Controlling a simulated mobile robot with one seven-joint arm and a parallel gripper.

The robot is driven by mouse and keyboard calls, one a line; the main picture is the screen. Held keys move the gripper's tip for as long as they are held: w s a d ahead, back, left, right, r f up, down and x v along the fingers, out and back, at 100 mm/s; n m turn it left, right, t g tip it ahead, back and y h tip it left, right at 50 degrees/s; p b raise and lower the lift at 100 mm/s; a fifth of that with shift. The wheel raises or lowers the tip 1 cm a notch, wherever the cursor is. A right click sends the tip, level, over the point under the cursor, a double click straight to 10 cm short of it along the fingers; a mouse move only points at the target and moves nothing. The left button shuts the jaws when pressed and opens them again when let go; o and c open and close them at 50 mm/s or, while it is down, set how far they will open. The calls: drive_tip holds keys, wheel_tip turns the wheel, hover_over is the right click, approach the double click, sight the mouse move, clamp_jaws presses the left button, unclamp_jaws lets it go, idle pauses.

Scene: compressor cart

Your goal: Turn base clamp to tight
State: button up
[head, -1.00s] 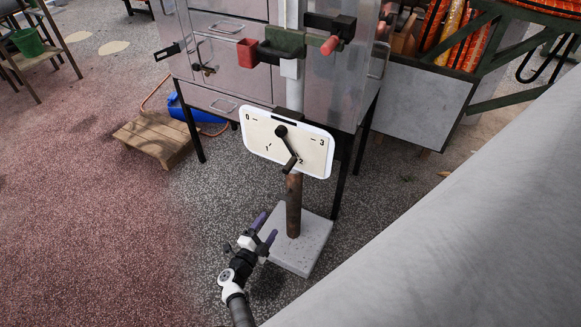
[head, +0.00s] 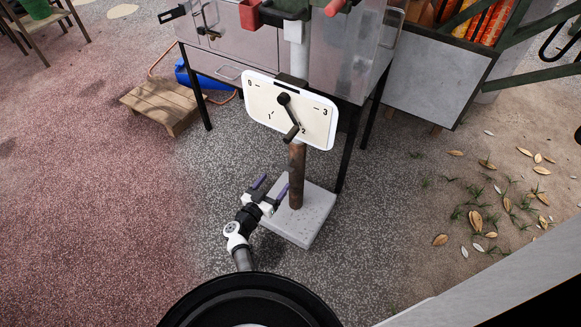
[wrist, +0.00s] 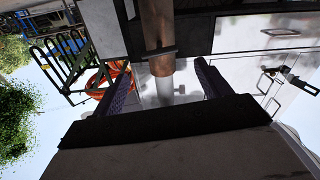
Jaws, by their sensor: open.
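A white panel (head: 289,110) marked 0 to 3 is fixed on a rusty post (head: 297,175). Its black crank lever (head: 290,116) points down, close to the 2. No part is clearly labelled as the base clamp or marked tight, so I cannot tell which one it is. My gripper (head: 271,185) is open, with purple fingers, low and just left of the post above the pale base slab (head: 310,222). In the wrist view, the post (wrist: 156,25) with a thin dark crosspiece (wrist: 147,54) shows beyond and between my open, empty fingers (wrist: 162,68).
A metal cabinet (head: 240,55) on black legs stands behind the panel. A wooden pallet (head: 165,103) and a blue container (head: 196,74) lie at the left back. The ground left of my gripper is clear. A pale slanted surface (head: 500,285) fills the lower right.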

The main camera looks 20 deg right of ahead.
sight(288, 165)
drive_tip(key=b+x, duration=0.5)
drive_tip(key=x, duration=0.4)
drive_tip(key=shift+f, duration=0.2)
drive_tip(key=shift+w+d+r+b, duration=0.2)
drive_tip(key=shift+w+d+b, duration=0.15)
drive_tip(key=shift+d, duration=0.1)
drive_tip(key=shift+c, duration=0.5)
drive_tip(key=c, duration=0.9)
drive_tip(key=shift+m+p, duration=0.3)
drive_tip(key=shift+m, duration=0.5)
drive_tip(key=o, duration=1)
